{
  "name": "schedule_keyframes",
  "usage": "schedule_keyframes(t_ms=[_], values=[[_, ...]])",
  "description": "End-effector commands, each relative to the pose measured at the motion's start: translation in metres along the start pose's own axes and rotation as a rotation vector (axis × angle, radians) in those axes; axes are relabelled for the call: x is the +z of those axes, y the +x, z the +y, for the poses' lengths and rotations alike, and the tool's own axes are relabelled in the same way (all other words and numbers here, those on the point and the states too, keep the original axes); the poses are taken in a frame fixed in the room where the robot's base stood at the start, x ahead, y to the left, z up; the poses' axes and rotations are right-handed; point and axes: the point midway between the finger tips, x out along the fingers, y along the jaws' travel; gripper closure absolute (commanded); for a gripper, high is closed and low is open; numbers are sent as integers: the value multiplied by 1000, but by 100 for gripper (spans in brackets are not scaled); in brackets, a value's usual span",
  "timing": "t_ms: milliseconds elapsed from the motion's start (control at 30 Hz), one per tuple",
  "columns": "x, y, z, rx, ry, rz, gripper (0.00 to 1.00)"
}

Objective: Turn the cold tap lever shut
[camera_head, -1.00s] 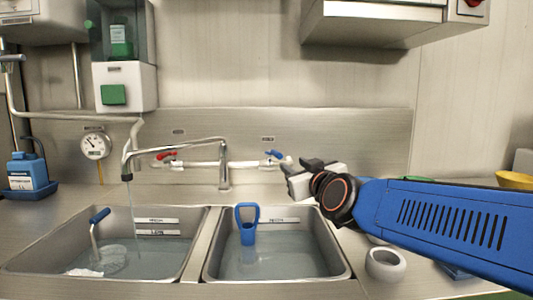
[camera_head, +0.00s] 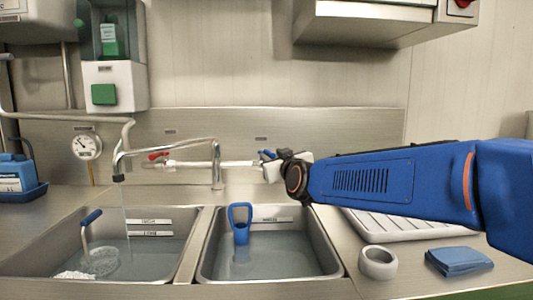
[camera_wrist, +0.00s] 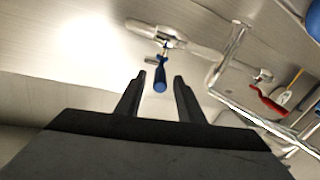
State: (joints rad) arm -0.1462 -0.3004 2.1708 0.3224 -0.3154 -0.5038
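The blue cold tap lever (camera_head: 265,154) is on the right end of the wall pipe, partly hidden by my gripper (camera_head: 275,168). In the wrist view the blue lever (camera_wrist: 160,80) points toward the camera, between the tips of my open gripper (camera_wrist: 162,84). The fingers stand apart on either side of it, with no clear contact. The red lever (camera_head: 157,156) is on the left end of the pipe. The curved spout (camera_head: 180,145) hangs over the left basin, and a thin stream of water (camera_head: 125,210) runs from it.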

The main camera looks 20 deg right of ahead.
Motion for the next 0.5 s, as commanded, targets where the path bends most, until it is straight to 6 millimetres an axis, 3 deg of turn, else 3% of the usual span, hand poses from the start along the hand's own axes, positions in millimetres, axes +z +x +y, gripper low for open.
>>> schedule_keyframes(t_ms=[300, 500], values=[[1, 46, 0, -1, 0, -2, 65], [1, 62, 0, 0, 0, -1, 65]])
